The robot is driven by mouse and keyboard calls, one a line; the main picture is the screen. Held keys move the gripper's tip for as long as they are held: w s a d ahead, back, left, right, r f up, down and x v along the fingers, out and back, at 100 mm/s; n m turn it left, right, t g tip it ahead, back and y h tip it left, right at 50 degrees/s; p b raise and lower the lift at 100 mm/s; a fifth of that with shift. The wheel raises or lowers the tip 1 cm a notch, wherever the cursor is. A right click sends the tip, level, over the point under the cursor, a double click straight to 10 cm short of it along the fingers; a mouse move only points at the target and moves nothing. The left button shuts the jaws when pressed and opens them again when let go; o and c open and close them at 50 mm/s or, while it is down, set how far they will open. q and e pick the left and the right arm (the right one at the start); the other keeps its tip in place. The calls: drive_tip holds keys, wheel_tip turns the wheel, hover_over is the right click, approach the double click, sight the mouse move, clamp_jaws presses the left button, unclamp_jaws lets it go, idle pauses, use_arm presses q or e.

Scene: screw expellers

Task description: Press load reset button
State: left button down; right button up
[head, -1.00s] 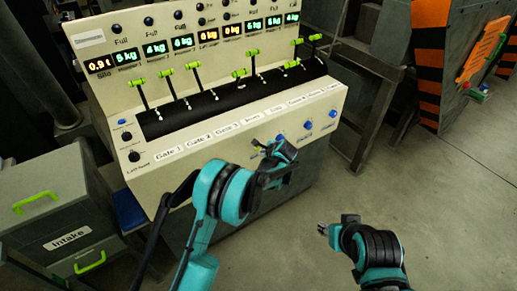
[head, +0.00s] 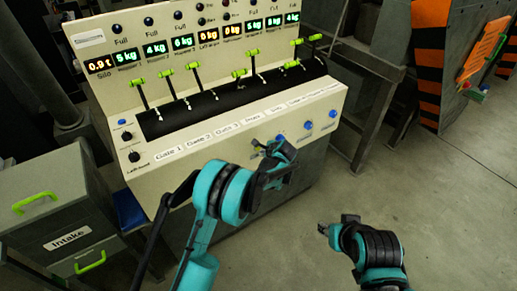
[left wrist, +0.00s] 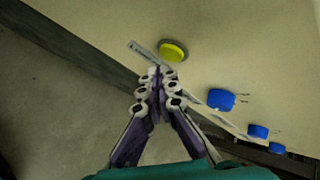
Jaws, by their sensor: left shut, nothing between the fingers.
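The control panel (head: 215,150) is a cream sloped console with a row of buttons along its lower front. In the left wrist view a round yellow button (left wrist: 173,50) sits on the panel face beside a small label strip. My left gripper (left wrist: 158,72) is shut and empty, its tips just below the yellow button in the picture. I cannot tell whether they touch the panel. Blue buttons (left wrist: 221,99) lie to the right of it; two also show in the head view (head: 308,125). The label text is too small to read. My right gripper (head: 323,229) is over the floor, away from the panel.
Levers with green handles (head: 253,52) and lit displays (head: 206,35) fill the upper panel. Grey intake drawers (head: 65,225) stand at the left. A black-and-orange striped post (head: 430,75) stands at the right. Concrete floor is clear right of the console.

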use_arm(q)
drive_tip(key=shift+w, duration=0.1)
drive_tip(key=shift+w+a, duration=0.25)
drive_tip(key=shift+w, duration=0.05)
drive_tip(key=shift+w+a, duration=0.25)
drive_tip(key=shift+w, duration=0.1)
idle(1.1)
drive_tip(key=shift+s, duration=0.1)
drive_tip(key=shift+s+d+b, duration=0.3)
drive_tip(key=shift+s+d, duration=0.15)
drive_tip(key=shift+s, duration=0.2)
drive_tip(key=s+d, duration=0.1)
drive_tip(key=s, duration=0.1)
drive_tip(key=s+d, duration=0.2)
idle(0.4)
idle(0.6)
